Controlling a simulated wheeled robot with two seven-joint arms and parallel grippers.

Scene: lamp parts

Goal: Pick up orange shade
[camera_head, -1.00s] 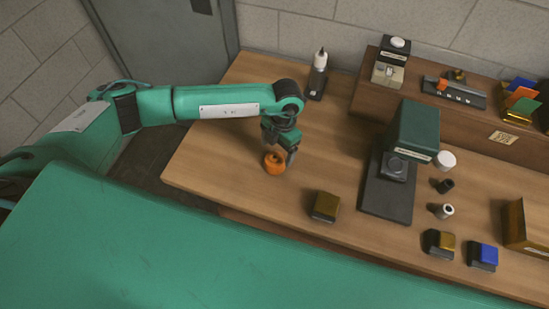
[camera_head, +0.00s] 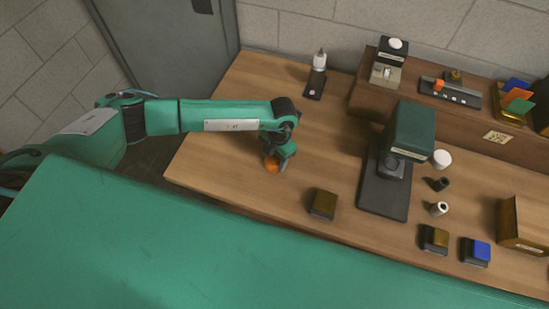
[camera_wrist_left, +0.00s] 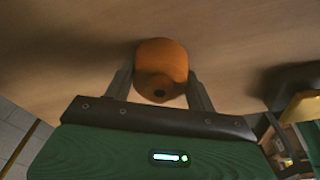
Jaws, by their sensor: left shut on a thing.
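The orange shade (camera_head: 271,163) is at the left part of the wooden table, partly hidden by my left gripper (camera_head: 279,161) in the head view. The left gripper is shut on the shade. Whether the shade still touches the table is hard to tell. My right gripper is not in view.
A dark block with a brown top (camera_head: 323,204) stands right of the gripper. A green-topped machine (camera_head: 411,130) stands further right, with small cylinders beside it. A dropper bottle (camera_head: 318,73) is behind. Bare table (camera_head: 225,150) lies left of the shade.

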